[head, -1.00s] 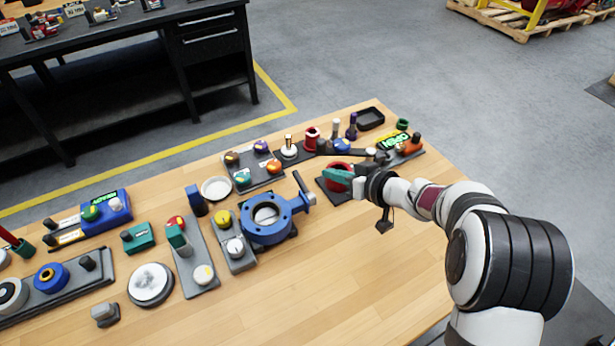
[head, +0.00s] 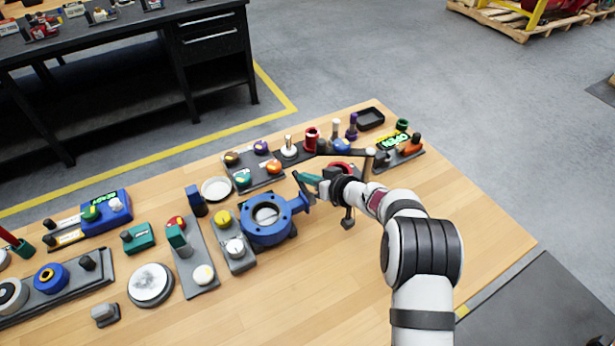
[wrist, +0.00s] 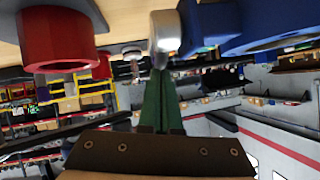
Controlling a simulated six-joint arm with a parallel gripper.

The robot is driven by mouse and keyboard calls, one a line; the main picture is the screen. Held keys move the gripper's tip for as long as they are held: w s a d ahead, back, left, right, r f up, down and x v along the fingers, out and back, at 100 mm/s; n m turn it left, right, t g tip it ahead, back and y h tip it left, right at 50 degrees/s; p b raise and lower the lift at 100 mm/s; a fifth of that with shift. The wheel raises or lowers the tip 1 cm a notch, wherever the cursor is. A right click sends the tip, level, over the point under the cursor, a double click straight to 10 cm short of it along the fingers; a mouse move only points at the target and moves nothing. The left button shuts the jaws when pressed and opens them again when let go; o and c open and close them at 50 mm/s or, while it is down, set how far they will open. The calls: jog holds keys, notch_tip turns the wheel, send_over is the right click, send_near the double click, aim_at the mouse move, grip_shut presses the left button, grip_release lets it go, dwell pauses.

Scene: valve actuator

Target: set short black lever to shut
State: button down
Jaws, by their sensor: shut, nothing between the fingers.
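The blue round valve body (head: 267,219) stands on the bench in the head view, with a stub on its upper right side. The short black lever (head: 302,188) is at that stub, partly covered by my gripper. My gripper (head: 300,176), with teal fingers, is shut and empty beside the lever; I cannot tell if they touch. In the wrist view the shut fingers (wrist: 160,80) point at a silver rounded end (wrist: 165,32) next to the blue body (wrist: 245,25). The lever is not clear in that view.
A red valve (head: 340,168) with a long black lever (head: 345,152) stands just behind my gripper; its red part also shows in the wrist view (wrist: 58,40). A grey panel with a yellow knob (head: 222,218) stands left of the blue body. The bench's front right is clear.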

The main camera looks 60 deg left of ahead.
jog(key=shift+a+f, duration=0.55)
jog(key=shift+a, duration=0.05)
jog(key=shift+r, duration=0.1)
